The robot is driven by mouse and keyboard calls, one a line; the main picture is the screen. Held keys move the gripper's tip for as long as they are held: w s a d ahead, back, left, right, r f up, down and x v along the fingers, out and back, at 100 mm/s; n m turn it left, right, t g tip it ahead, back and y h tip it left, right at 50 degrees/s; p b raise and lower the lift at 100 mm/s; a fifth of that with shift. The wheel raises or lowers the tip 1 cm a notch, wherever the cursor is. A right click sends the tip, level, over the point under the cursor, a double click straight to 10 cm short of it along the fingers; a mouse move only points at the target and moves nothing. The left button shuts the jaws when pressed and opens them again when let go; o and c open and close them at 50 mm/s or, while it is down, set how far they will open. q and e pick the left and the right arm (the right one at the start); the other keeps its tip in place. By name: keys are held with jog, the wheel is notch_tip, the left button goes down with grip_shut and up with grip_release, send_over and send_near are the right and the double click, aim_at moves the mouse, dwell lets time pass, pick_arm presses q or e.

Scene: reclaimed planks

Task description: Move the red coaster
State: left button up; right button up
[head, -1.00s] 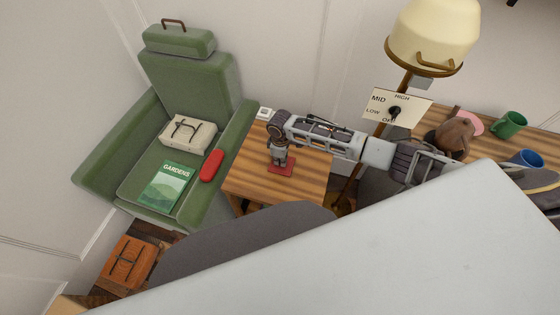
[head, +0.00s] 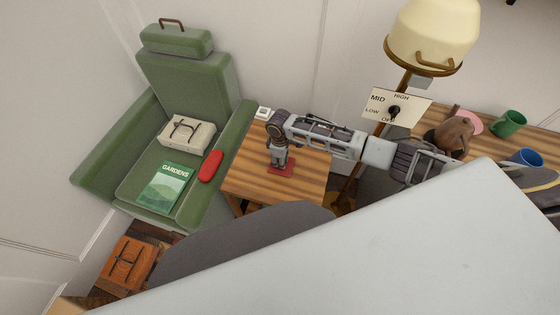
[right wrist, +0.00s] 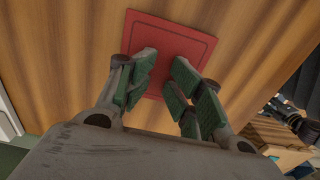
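The red coaster (head: 286,172) lies flat on the small striped wooden table (head: 250,182) beside the green armchair. My right gripper (head: 281,163) points down over it. In the right wrist view the square red coaster (right wrist: 178,40) shows beyond and between the green-padded fingers of my right gripper (right wrist: 165,60). The fingers are apart, with nothing clearly held between them. Their tips overlap the coaster in the picture; I cannot tell whether they touch it. My left gripper is not in view.
A small white object (head: 263,113) is at the table's back corner. The green armchair (head: 190,80) holds a beige bundle, a book and a red object. A lamp (head: 432,35) with a dial panel (head: 383,102) stands behind my arm. Mugs (head: 508,123) stand on the right-hand table.

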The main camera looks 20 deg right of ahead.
notch_tip(320, 180, up, 11)
jog(key=shift+w+r, duration=0.15)
jog(key=shift+r, duration=0.05)
dwell(0.4)
dwell(0.6)
